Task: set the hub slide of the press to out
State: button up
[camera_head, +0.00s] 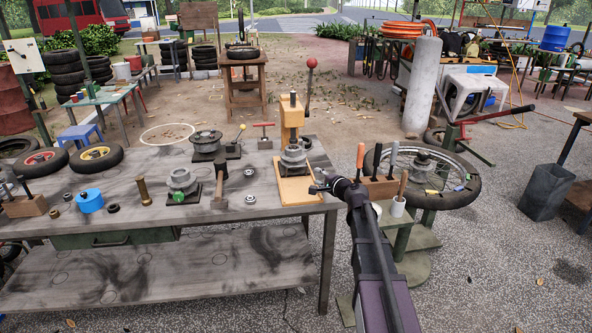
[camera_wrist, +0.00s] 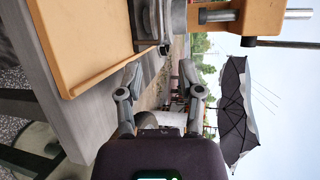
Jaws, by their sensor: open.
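The press (camera_head: 292,112) stands at the right end of the grey bench, with an orange-brown body and a long lever topped by a red ball (camera_head: 311,63). A grey metal hub (camera_head: 293,158) sits below its ram on a tan board (camera_head: 292,190). In the wrist view, turned sideways, the board (camera_wrist: 80,40), grey hub parts (camera_wrist: 172,18) and orange press body (camera_wrist: 255,18) fill the top. A small dark knob (camera_wrist: 164,49) sticks out there. My gripper (camera_head: 317,180) is open and empty beside the board's right edge; its spread fingers (camera_wrist: 160,75) touch nothing that I can see.
A tool block (camera_head: 380,188) with upright handles stands close right of my gripper. A wheel (camera_head: 430,175) lies beyond it. A mallet (camera_head: 220,185), a grey hub fixture (camera_head: 183,183) and a blue part (camera_head: 90,201) are on the bench (camera_head: 150,230) to the left.

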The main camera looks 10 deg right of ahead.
jog(key=shift+w, duration=0.1)
jog(key=b, duration=0.3)
send_near(294, 161)
jog(key=w+a, duration=0.1)
jog(key=w+a+f, duration=0.1)
jog(key=w+a, duration=0.1)
jog(key=shift+a, duration=0.15)
dwell(0.3)
grip_shut()
